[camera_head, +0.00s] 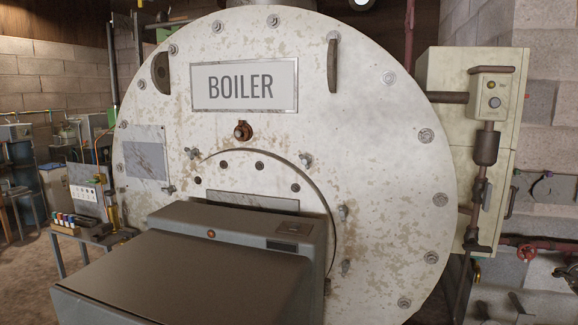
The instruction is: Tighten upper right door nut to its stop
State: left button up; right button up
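The large round white boiler front (385,150) with flaking paint fills the middle of the head view. A smaller round door (300,205) sits low in its centre, with a dark curved edge. The upper right door nut (305,160), small and winged, stands at that edge. Similar nuts are at the upper left (192,153), the left (168,190), the right (343,212) and the lower right (345,267). How tight the nuts are cannot be told. Neither of my grippers is in view.
A grey casing (190,275) fills the lower foreground and hides the lower door. A rusty fitting (242,130) protrudes above the door. A pale cabinet (440,75) with a control box and pipes stands right. A small table (95,238) with equipment stands left.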

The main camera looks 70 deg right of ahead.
aim_at(306, 160)
jog(key=z, duration=2.2)
